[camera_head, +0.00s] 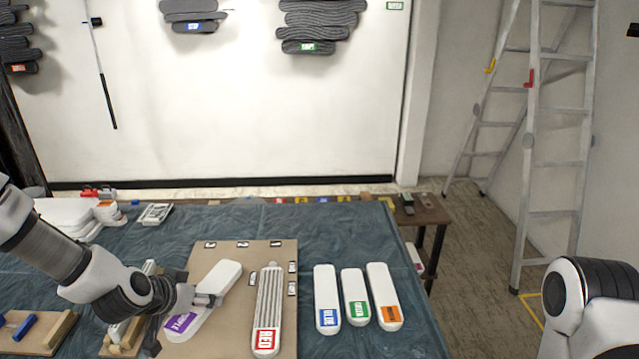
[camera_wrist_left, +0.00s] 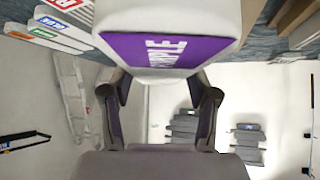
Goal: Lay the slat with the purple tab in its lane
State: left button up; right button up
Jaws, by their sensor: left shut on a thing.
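The white slat with the purple tab (camera_head: 218,285) is in my left gripper (camera_head: 205,300), which is shut on it near its tab end. In the head view the slat is tilted, its far end to the upper right, over the tan board (camera_head: 226,256). Whether it touches the board I cannot tell. The purple tab also shows close up in the left wrist view (camera_wrist_left: 150,48), between the fingers. The board has small numbered labels along its top and right side. A grey ribbed slat with a red tab (camera_head: 268,305) lies on the board, right of the purple one.
White slats with blue (camera_head: 325,290), green (camera_head: 354,290) and orange (camera_head: 383,290) tabs lie on the blue cloth (camera_head: 330,235) right of the board. A stepladder (camera_head: 535,130) stands beyond the table. My right arm shows at lower right.

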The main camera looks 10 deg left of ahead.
pick_arm(q)
jog(key=d+f+m, duration=0.1)
jog(key=d, duration=0.1)
jog(key=d+f+h, duration=0.1)
jog(key=d, duration=0.2)
jog(key=d+f+m, duration=0.1)
jog(key=d, duration=0.1)
jog(key=shift+d+f+m+g+h, duration=0.2)
jog(key=shift+f+m+g+h, duration=0.1)
jog(key=shift+h, duration=0.1)
jog(key=d, duration=0.1)
jog(key=d+f, duration=0.1)
jog(key=d, duration=0.3)
jog(key=shift+w+f, duration=0.15)
jog(key=shift+w, duration=0.15)
jog(key=n, duration=0.1)
jog(key=d+y, duration=0.1)
jog(key=n+y, duration=0.1)
jog(key=shift+w+d+r+n+t, duration=0.3)
jog(key=shift+w+d+t, duration=0.1)
jog(key=shift+w+a+r+n+y, duration=0.1)
jog(key=shift+r+n+y, duration=0.1)
jog(key=shift+n+y, duration=0.55)
jog(key=shift+w+a+h, duration=0.1)
jog(key=shift+h, duration=0.15)
